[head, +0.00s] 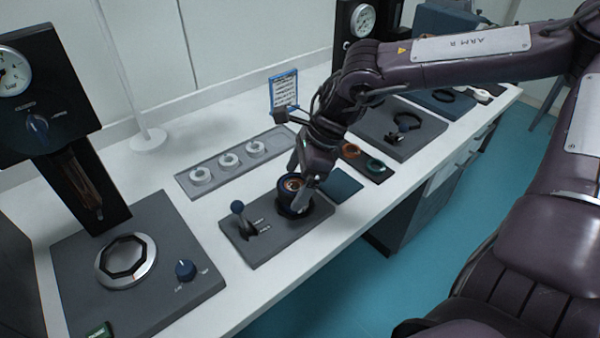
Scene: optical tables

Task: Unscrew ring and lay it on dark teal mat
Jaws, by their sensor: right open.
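My right gripper (299,184) reaches down from the right with its fingers apart. It is at a dark blue ring (285,184) with a copper-coloured centre, one finger on the far side and one on the near right side. Whether the fingers touch the ring cannot be told. The ring sits on a round black mount on a grey base plate (262,248), which also bears a lever with a blue knob (237,206). The dark teal mat (345,186) lies bare just right of the base plate. My left gripper is out of view.
A grey tray (215,172) with several pale rings lies behind the base plate. A dark tray with an orange ring (351,150) and a green ring (375,164) lies beyond the mat. A blue-framed sign (284,92) stands behind. A large plate with a metal ring (126,262) is at left.

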